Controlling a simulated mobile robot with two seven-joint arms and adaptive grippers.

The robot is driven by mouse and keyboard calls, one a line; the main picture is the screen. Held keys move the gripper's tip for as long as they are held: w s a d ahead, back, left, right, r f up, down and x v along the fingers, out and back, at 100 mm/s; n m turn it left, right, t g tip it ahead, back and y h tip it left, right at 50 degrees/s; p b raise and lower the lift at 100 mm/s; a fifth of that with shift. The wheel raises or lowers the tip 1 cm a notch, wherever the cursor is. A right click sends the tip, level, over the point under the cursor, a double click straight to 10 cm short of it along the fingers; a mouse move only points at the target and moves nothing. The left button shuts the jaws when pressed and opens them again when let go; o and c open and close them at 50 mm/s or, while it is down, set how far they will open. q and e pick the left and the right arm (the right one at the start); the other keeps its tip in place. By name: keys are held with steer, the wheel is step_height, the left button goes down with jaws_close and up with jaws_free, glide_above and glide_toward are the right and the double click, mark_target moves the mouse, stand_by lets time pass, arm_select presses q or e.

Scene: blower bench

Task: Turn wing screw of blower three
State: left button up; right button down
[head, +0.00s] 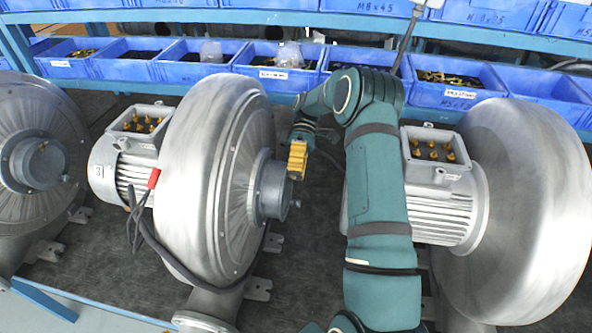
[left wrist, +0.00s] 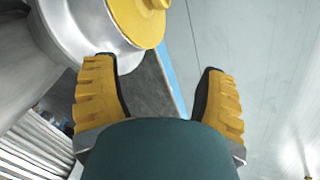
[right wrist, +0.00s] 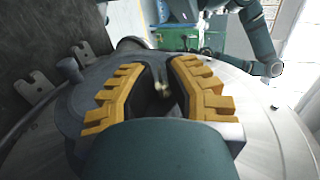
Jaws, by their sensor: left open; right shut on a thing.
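Blower three (head: 215,170), a silver round housing, has a motor marked "3" (head: 99,171) on its left. A grey hub (head: 272,190) sticks out from its right face. My right gripper (head: 297,160) is at the upper rim of this hub. In the right wrist view its yellow fingers (right wrist: 160,95) are closed in around a small brassy piece (right wrist: 163,84), which looks like the wing screw; the fingers hide most of it. A small stud (head: 296,204) sits lower on the hub. My left gripper (left wrist: 161,85) is open and empty, near a round yellow part (left wrist: 136,20) on a silver body.
Another blower (head: 530,200) stands to the right, behind my right arm, and one (head: 38,160) to the left. Blue bins (head: 200,60) with small parts line the shelf behind. A dark cable with a red plug (head: 153,179) hangs at the motor of blower three.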

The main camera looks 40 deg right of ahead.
stand_by(0.3)
steer(key=c, duration=0.9)
jaws_free()
